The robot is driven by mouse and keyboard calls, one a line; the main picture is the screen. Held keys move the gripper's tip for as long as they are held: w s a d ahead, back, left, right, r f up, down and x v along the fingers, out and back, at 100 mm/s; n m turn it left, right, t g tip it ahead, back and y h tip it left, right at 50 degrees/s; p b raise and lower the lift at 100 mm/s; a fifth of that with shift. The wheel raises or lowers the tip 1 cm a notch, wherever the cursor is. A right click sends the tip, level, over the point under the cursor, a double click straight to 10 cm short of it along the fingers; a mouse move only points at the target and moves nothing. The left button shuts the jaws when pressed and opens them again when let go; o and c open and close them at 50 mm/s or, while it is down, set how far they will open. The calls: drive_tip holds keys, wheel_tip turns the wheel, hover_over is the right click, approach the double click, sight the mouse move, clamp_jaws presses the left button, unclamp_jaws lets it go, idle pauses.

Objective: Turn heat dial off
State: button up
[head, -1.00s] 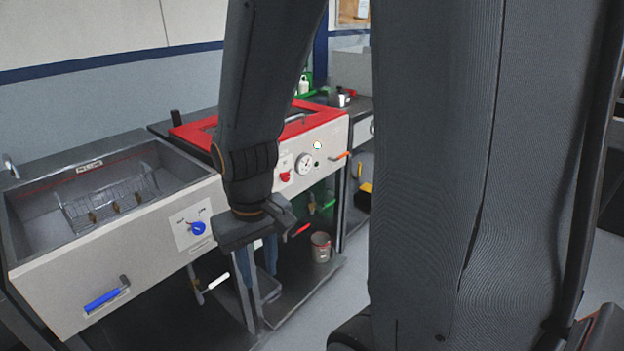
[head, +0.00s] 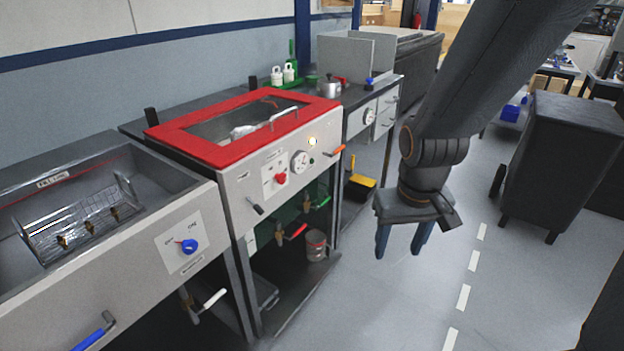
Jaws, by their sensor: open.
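A red dial (head: 280,178) sits on the front panel of the red-rimmed tank (head: 222,157), left of a round white gauge (head: 300,161). A blue dial (head: 189,246) sits on the panel of the open grey tank at the left. A small lamp (head: 312,141) glows on the red-rimmed tank's panel. My gripper (head: 400,250) is open and empty, pointing down over the floor, to the right of both dials and apart from them.
An orange handle (head: 335,151) and a black handle (head: 257,210) stick out from the red-rimmed tank's front. A metal can (head: 316,245) stands on the shelf below. A dark cabinet (head: 560,160) stands at the right. The floor (head: 400,310) beneath my gripper is clear.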

drive_tip(key=w+f+n+t+b, duration=0.1)
drive_tip(key=w+f+t+b, duration=0.15)
drive_tip(key=w, duration=0.75)
drive_tip(key=w+f+n+t+b, duration=0.1)
drive_tip(key=w+f+t+b, duration=0.15)
drive_tip(key=w, duration=0.75)
drive_tip(key=n+t+y+b, duration=0.4)
drive_tip(key=n+y+b, duration=0.4)
drive_tip(key=y, duration=0.6)
approach(284, 179)
drive_tip(key=a, duration=0.1)
drive_tip(key=x, duration=0.8)
drive_tip(key=shift+w+d, duration=0.15)
drive_tip(key=c, duration=1)
drive_tip(key=shift+c, duration=0.2)
